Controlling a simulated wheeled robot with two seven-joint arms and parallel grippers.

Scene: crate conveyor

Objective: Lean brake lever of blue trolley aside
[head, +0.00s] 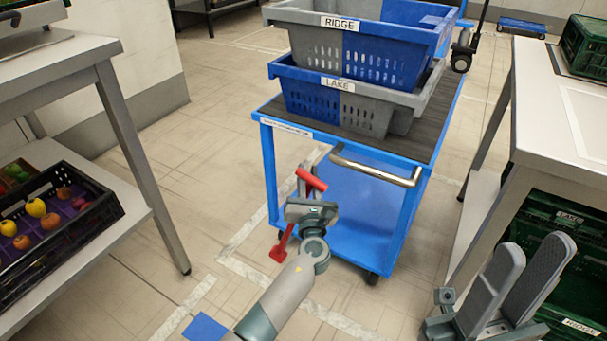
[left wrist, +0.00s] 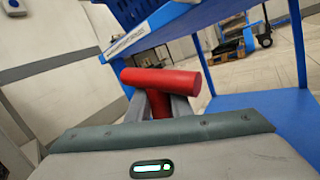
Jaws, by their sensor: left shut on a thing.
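The blue trolley (head: 390,212) stands ahead of me with a dark deck and a metal push handle (head: 376,170). Its red brake lever (head: 312,180) is at the front left corner; a red lower part shows below my gripper. In the left wrist view the lever's red T-shaped grip (left wrist: 165,80) lies across, just beyond the fingers. My left gripper (head: 303,190) is shut around the stem below that grip, and its fingers (left wrist: 165,105) hide part of the stem. My right gripper (head: 537,250) is open and empty at the lower right.
Two stacked blue-grey crates, RIDGE (head: 345,22) above LAKE (head: 337,84), stand on the trolley. A table with a fruit crate (head: 95,225) below is at left. A bench (head: 545,120) with green crates (head: 585,290) is at right. Floor left of the trolley is clear.

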